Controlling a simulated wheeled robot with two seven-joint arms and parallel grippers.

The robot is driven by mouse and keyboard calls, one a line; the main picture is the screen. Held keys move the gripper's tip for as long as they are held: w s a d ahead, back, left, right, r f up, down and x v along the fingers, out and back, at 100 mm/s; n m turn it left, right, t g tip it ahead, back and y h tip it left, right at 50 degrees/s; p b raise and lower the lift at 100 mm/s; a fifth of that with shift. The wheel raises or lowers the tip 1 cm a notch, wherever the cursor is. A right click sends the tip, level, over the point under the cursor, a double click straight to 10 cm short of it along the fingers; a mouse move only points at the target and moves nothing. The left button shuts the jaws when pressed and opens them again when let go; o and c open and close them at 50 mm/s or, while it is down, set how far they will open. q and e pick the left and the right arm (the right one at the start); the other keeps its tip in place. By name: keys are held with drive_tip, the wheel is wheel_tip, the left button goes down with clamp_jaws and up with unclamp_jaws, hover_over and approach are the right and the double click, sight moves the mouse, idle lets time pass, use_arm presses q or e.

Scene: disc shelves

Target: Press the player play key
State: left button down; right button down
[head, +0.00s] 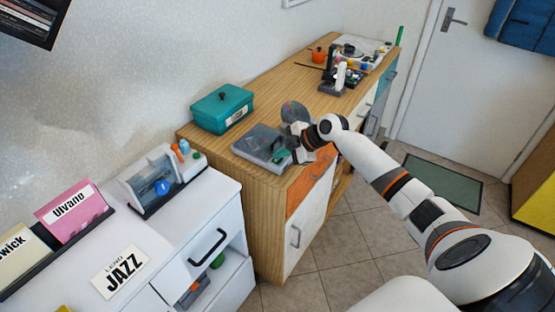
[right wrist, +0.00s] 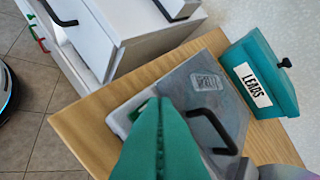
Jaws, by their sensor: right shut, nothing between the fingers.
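The player (head: 258,141) is a flat grey box near the front end of the wooden cabinet. It also shows in the right wrist view (right wrist: 178,84), with a small printed label and a black handle (right wrist: 212,128). My right gripper (head: 286,156) is at the player's right side in the head view. Its green fingers (right wrist: 160,125) are shut and empty, and cover part of the player in the wrist view. A green patch (right wrist: 142,108) shows beside the fingertips; I cannot tell whether it is the play key or whether it is touched. My left gripper is not in view.
A teal lidded box (head: 222,107), labelled LEADS in the wrist view (right wrist: 258,80), stands behind the player. A dark round disc (head: 295,111) stands close to my right gripper. A white cabinet (head: 215,205) with a clear-lidded device (head: 155,182) is at left.

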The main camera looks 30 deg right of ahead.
drive_tip(key=shift+f, duration=0.2)
drive_tip(key=shift+r, duration=0.15)
idle(0.3)
drive_tip(key=shift+r+p, duration=0.35)
drive_tip(key=shift+r, duration=0.35)
drive_tip(key=shift+r, duration=0.1)
wheel_tip(320, 180, up, 5)
drive_tip(key=p, duration=0.3)
idle(0.7)
